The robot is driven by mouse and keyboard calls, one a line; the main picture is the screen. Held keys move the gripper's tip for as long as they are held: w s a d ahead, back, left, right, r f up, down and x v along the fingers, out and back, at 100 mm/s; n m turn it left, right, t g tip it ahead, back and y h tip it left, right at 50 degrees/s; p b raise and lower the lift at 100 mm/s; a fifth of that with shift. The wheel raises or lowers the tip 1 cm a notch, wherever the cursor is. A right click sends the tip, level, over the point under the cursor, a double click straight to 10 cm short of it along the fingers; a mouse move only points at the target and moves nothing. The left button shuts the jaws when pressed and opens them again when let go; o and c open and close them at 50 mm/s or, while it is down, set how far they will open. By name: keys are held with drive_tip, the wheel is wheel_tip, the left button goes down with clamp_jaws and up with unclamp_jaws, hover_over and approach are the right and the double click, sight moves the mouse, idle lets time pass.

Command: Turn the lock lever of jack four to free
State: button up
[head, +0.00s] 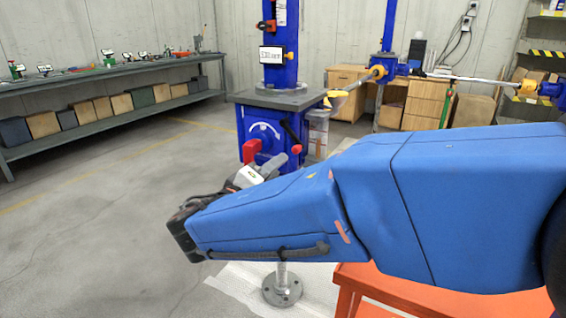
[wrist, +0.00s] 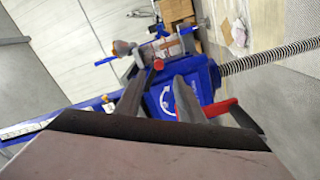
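The jack in front of me has a blue housing (head: 262,178) with a white curved arrow. A dark lever with a red knob (head: 297,149) slants across its right side, and a red part (head: 252,150) stands on its left. My gripper (head: 286,157) is in front of the housing, partly hidden by my arm. In the wrist view, my gripper's two dark fingers (wrist: 161,74) are apart. The red knob (wrist: 157,64) shows between and just beyond their tips; contact cannot be told. The housing (wrist: 155,101) is behind the fingers, and the red part (wrist: 222,106) is right of them.
A grey plate (head: 278,99) tops the housing, with a blue column (head: 281,68) and a small display (head: 271,54) above. A threaded screw (wrist: 270,55) extends right in the wrist view. A workbench (head: 100,75) stands at the left. The floor (head: 110,190) between is clear.

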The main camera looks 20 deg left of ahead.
drive_tip(key=shift+s, duration=0.55)
